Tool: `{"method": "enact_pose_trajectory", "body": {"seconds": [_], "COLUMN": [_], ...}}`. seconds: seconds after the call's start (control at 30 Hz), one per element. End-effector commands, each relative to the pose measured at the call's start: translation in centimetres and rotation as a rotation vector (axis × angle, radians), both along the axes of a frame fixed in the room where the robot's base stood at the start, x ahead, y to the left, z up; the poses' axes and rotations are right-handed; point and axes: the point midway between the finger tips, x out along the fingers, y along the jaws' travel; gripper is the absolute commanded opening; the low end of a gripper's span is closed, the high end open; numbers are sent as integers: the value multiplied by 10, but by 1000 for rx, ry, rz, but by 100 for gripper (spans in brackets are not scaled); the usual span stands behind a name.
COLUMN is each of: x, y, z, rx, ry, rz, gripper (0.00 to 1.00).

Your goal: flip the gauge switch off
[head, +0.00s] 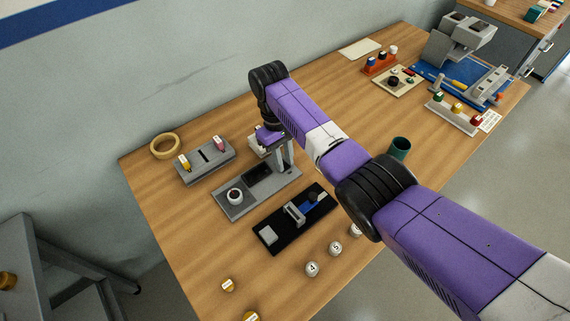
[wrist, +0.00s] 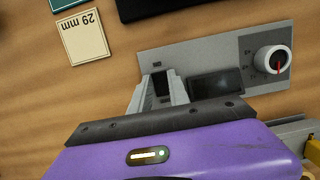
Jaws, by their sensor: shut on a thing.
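The gauge is a grey panel (head: 252,200) on the wooden table, below and left of my forearm in the head view. The wrist view shows its panel (wrist: 205,57) with a dark display (wrist: 217,84) and a round white dial (wrist: 272,60) with a red pointer. My gripper (head: 285,164) reaches down to the right end of the panel. In the wrist view its two grey fingers (wrist: 164,84) flank a dark slot at the panel's left end. They are shut on the switch there. The switch is mostly hidden between them, so its position cannot be told.
A grey block with yellow and red parts (head: 204,162) and a tape ring (head: 165,146) stand behind the gauge. A black fixture (head: 279,235) lies in front. A green cup (head: 399,148) is to the right. A "29 mm" card (wrist: 84,37) lies near the panel.

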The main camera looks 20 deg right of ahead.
Motion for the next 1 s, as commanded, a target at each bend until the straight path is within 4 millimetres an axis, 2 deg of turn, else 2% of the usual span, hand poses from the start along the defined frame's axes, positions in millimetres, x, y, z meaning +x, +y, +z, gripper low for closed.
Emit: {"method": "enact_pose_trajectory", "body": {"seconds": [0.03,0.5,0.53,0.63,1.0], "x": [3,2,2,2,3], "y": [0,0,0,1,1], "z": [-4,1,1,1,4], "rx": [-8,-18,-17,-18,-17], "ry": [9,46,46,47,48], "rz": [0,-2,-1,-1,-1], "gripper": [0,0,24,43,44]}}
